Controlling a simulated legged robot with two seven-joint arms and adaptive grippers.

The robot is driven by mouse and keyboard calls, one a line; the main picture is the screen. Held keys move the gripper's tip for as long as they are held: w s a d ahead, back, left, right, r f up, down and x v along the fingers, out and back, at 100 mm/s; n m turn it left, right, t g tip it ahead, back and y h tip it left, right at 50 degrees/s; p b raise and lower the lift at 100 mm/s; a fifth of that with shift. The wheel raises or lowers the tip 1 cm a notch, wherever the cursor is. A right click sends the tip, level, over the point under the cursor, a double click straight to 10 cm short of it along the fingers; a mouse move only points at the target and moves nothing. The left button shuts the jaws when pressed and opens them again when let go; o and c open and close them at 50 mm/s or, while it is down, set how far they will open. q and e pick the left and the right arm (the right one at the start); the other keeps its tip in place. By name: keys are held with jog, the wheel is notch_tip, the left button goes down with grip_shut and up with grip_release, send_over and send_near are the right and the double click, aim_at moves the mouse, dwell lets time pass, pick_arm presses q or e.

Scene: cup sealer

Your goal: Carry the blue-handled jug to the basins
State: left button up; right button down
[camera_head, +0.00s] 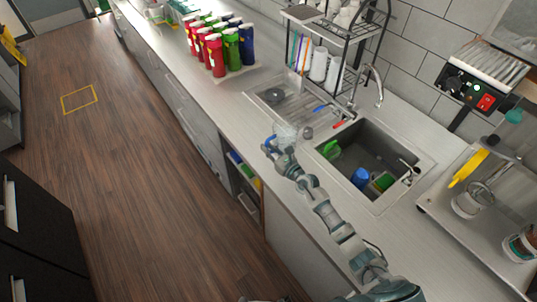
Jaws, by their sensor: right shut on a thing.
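The clear jug (287,131) with a blue handle is at the front edge of the counter, left of the large basin. My right gripper (275,146) is shut on the jug at its handle side. The gripper partly hides the jug, and I cannot tell whether its base touches the counter. My left gripper is not in view.
The large basin holds a green item (331,149), a blue cup (360,178) and a sponge (383,181). A tap (374,86) and dish rack (335,30) stand behind. Red, green and blue bottles (222,47) stand further left. A tray (470,225) is at right.

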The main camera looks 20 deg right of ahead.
jog(key=shift+w+a+r, duration=0.15)
jog(key=shift+w+r, duration=0.05)
jog(key=shift+w, duration=0.25)
jog(key=f+b, duration=0.3)
jog(key=shift+w+d+f, duration=0.2)
jog(key=shift+d, duration=0.1)
jog(key=shift+d+f, duration=0.2)
jog(key=shift+d, duration=0.15)
jog(key=c, duration=1.3)
grip_release()
jog(key=shift+o, duration=0.6)
jog(key=shift+s+a, duration=0.1)
jog(key=shift+a, duration=0.35)
jog(key=shift+s+d, duration=0.1)
jog(key=shift+s, duration=0.15)
jog(key=v, duration=1.1)
jog(key=shift+d+p, duration=0.25)
jog(key=shift+p, duration=0.1)
jog(key=shift+s, duration=0.15)
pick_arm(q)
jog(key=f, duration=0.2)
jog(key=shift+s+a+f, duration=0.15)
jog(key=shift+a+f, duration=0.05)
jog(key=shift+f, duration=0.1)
pick_arm(e)
jog(key=shift+a, duration=0.1)
